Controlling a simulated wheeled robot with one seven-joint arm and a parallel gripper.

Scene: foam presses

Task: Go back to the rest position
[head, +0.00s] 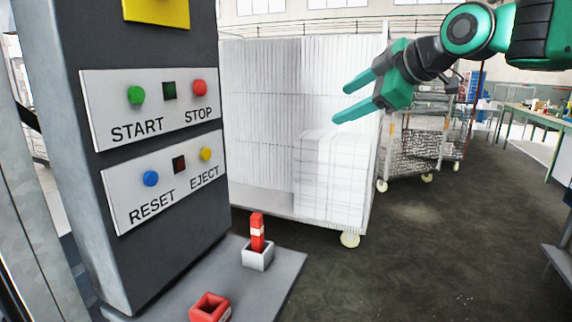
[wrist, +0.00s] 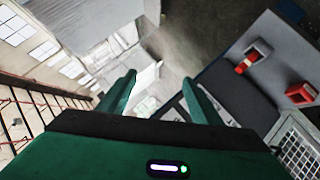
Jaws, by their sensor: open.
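My gripper (head: 345,102) is open and empty, raised in the air at the upper right of the head view, in front of a white cart. Its two green fingers (wrist: 158,92) stand apart in the wrist view with nothing between them. My green and black arm reaches in from the upper right. The gripper is well to the right of the control panel and touches nothing that I can see.
A dark column carries START (head: 136,95), STOP (head: 200,88), RESET (head: 151,178) and EJECT (head: 205,153) buttons. A wheeled cart (head: 262,205) holds white blocks.

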